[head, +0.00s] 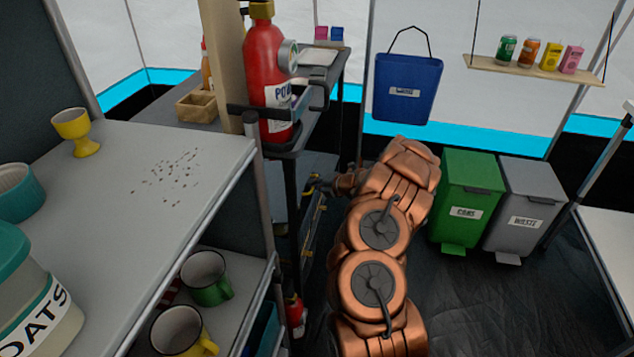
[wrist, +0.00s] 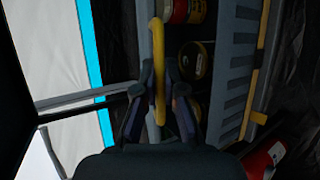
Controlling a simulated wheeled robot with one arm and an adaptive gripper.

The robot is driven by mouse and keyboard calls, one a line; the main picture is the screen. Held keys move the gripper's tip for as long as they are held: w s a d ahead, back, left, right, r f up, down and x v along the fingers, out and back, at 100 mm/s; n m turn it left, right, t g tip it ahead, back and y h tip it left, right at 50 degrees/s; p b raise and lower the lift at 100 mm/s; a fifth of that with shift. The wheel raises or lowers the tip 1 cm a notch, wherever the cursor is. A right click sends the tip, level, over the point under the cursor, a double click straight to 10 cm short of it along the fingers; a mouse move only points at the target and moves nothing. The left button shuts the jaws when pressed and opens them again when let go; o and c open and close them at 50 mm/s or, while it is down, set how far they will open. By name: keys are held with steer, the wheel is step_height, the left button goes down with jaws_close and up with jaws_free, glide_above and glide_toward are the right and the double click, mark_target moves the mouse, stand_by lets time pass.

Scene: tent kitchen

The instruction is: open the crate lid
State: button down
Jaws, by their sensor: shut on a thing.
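The crate (head: 309,232) is a dark grey box with yellow fittings, low behind the dark table, partly hidden by a table leg and my arm. In the wrist view its grey ribbed wall (wrist: 232,75) runs along the right. The lid's yellow handle (wrist: 159,50) stands in the middle, and my gripper (wrist: 157,102) is shut on it. The lid (wrist: 146,45) shows only as a narrow grey strip beside the handle. Cans (wrist: 194,62) show in a gap between strip and wall, so the lid stands at least partly open; how far I cannot tell. In the head view the fingertips are hard to make out.
A green bin (head: 466,205) and a grey bin (head: 522,205) stand to the right. Dark floor (head: 480,305) is free in front of them. A red object (wrist: 265,158) is at the wrist view's lower right.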

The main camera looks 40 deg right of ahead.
steer(key=w+a+r+n+g+h+p, duration=0.1)
steer(key=w+a+r+g+h+p, duration=0.1)
steer(key=r+p, duration=0.7)
steer(key=w+a+g+p, duration=0.1)
steer(key=w+p, duration=0.1)
steer(key=p, duration=0.4)
steer(key=shift+a, duration=0.25)
steer(key=c, duration=1.2)
jaws_free()
steer(key=shift+f, duration=0.1)
steer(key=shift+c, duration=0.2)
steer(key=shift+s, duration=0.1)
steer(key=v, duration=1.2)
steer(key=shift+a, duration=0.15)
